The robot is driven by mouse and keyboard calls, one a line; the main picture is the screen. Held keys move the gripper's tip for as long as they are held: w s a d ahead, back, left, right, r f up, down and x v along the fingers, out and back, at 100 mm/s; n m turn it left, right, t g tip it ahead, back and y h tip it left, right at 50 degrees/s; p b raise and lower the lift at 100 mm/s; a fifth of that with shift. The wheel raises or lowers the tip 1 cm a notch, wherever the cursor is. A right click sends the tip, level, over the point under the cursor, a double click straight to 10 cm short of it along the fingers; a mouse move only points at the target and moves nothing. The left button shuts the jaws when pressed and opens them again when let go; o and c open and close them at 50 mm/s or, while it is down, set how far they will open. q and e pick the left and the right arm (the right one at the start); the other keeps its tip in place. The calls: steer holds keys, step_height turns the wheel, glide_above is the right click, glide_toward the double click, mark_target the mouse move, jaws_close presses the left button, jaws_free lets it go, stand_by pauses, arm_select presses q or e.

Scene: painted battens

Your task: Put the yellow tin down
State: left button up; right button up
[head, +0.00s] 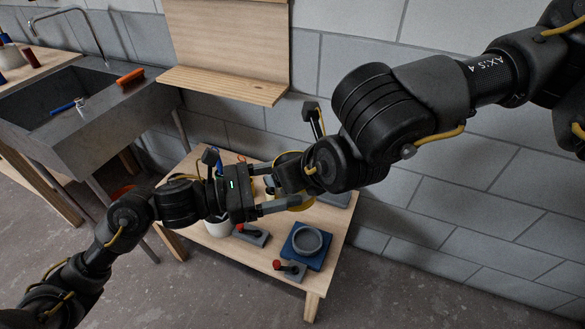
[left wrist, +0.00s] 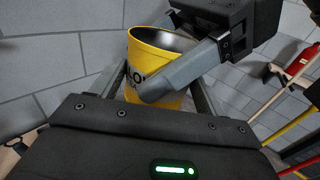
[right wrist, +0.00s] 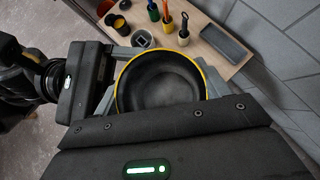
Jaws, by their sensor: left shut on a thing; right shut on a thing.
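The yellow tin (left wrist: 150,82) is held in the air between my two grippers, above the wooden table (head: 200,181). Dark lettering shows on its side in the left wrist view. In the right wrist view I look into the tin (right wrist: 160,80), with its dark inside and yellow rim. In the head view the grippers hide most of it. My left gripper (head: 272,187) is shut on the tin from the left. My right gripper (head: 290,180) is shut on it from the right.
The table carries a blue block with a grey ring (head: 306,241), grey pieces with red knobs (head: 290,268), a white pot (head: 216,229) and a grey tray (right wrist: 224,42). Several coloured handles stand near the tray. A sink (head: 90,95) is at left; a block wall (head: 440,190) stands behind.

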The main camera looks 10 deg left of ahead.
arm_select(q)
steer(key=o, duration=1.4)
steer(key=v, duration=1.2)
